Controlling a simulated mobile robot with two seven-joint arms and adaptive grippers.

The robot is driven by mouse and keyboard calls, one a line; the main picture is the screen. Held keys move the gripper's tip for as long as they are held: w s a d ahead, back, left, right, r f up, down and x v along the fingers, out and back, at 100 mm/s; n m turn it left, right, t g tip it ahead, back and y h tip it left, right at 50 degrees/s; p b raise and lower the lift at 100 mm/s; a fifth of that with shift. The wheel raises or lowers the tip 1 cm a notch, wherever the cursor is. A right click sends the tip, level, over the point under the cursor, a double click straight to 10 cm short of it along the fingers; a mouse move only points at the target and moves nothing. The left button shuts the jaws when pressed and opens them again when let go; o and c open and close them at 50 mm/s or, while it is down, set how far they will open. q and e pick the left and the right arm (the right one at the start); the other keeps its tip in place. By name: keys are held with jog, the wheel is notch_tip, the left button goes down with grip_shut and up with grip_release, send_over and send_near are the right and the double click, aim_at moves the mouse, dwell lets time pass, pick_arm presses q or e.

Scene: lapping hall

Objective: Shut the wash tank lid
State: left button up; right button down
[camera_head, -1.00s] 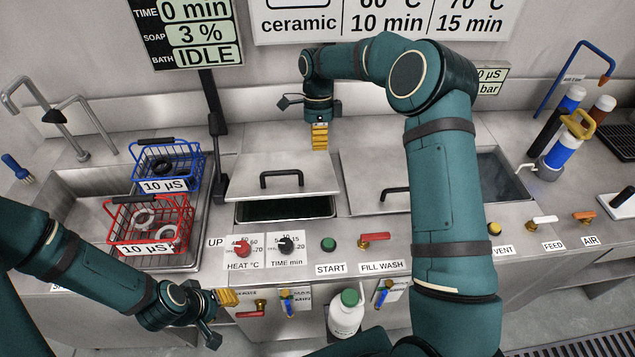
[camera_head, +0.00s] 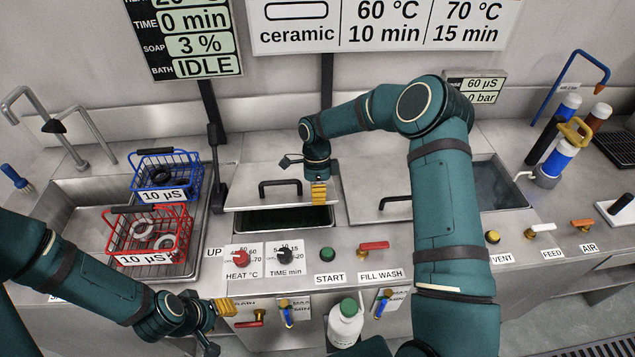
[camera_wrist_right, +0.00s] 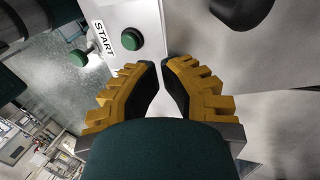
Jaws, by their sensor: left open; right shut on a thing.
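The wash tank lid (camera_head: 250,197) is a grey steel plate with a black bar handle (camera_head: 280,184). A dark strip of the tank opening (camera_head: 280,221) shows along its front edge. My right gripper (camera_head: 319,204) points down at the lid's front right part, right of the handle. In the right wrist view, its yellow fingers (camera_wrist_right: 165,72) are close together; the grip on the lid's edge itself is hard to see. My left gripper (camera_head: 236,306) is low in front of the counter, open, away from the lid.
A red basket (camera_head: 180,238) and a blue basket (camera_head: 197,185) stand at left. Another steel lid (camera_head: 365,198) lies to the right, partly behind my arm. The START button (camera_head: 327,254) and knobs line the front panel. A bottle (camera_head: 345,328) stands below.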

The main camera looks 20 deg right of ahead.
jog(key=shift+s+f, duration=0.15)
jog(key=shift+f, duration=0.25)
